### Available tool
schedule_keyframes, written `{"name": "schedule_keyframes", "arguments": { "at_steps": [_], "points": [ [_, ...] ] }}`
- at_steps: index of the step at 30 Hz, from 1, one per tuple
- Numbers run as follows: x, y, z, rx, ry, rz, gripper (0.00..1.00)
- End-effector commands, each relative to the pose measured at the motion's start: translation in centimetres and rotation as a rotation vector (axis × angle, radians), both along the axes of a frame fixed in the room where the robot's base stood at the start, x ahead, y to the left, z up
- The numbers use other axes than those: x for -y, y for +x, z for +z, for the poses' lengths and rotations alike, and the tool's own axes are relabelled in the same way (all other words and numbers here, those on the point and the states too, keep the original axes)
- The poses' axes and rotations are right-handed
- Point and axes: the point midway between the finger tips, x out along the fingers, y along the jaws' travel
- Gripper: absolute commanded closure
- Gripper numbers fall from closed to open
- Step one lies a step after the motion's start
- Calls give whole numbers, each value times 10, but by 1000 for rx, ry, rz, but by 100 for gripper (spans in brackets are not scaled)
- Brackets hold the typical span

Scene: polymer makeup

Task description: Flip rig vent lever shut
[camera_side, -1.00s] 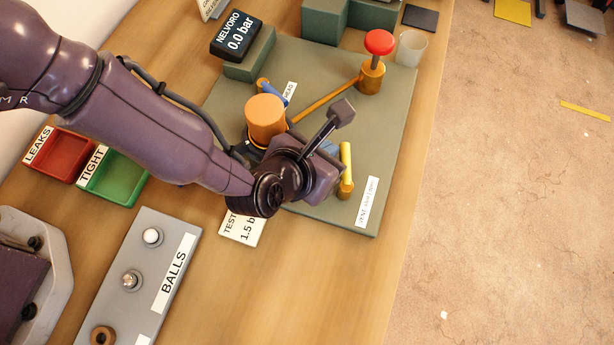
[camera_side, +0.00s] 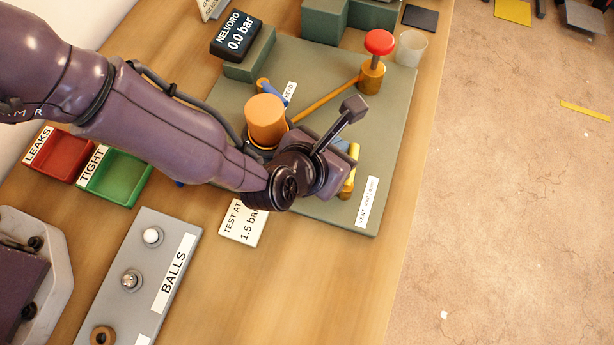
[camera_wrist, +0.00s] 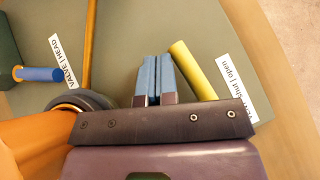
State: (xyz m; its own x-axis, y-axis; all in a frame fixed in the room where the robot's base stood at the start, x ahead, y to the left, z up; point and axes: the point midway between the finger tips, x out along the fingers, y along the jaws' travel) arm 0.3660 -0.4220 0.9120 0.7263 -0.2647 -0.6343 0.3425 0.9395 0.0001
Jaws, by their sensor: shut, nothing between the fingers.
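The yellow vent lever (camera_side: 351,181) stands near the front right of the green rig plate, partly hidden behind my gripper in the side view. In the wrist view the lever (camera_wrist: 190,68) slants from upper left to lower right, its lower end hidden by the gripper body. The label reading "VENT shut | open" (camera_wrist: 236,88) lies to its right, and shows in the side view (camera_side: 368,202). My gripper (camera_wrist: 158,62) is shut and empty, its blue fingertips together just left of the lever. I cannot tell whether they touch it.
An orange cylinder (camera_side: 265,117) stands left of my gripper. A blue valve lever (camera_wrist: 38,74) is by the "VALVE | HEAD" label. A red-topped knob (camera_side: 379,43) and a clear cup (camera_side: 411,48) are at the back. The plate's right side (camera_side: 392,140) is mostly clear.

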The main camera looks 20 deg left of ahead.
Motion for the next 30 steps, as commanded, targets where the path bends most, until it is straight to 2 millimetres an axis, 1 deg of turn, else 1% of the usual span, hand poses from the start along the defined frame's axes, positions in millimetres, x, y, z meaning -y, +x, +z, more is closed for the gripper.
{"name": "schedule_keyframes", "arguments": {
  "at_steps": [5,8,11,21,25,30],
  "points": [
    [0,-1,1,0,0,0,100],
    [-2,-6,6,0,-1,-1,100],
    [-6,-17,15,0,0,-3,100],
    [-25,-71,63,1,-2,-2,100],
    [-30,-85,75,1,-2,-2,100],
    [-34,-93,82,1,-1,-1,100]
  ]
}}
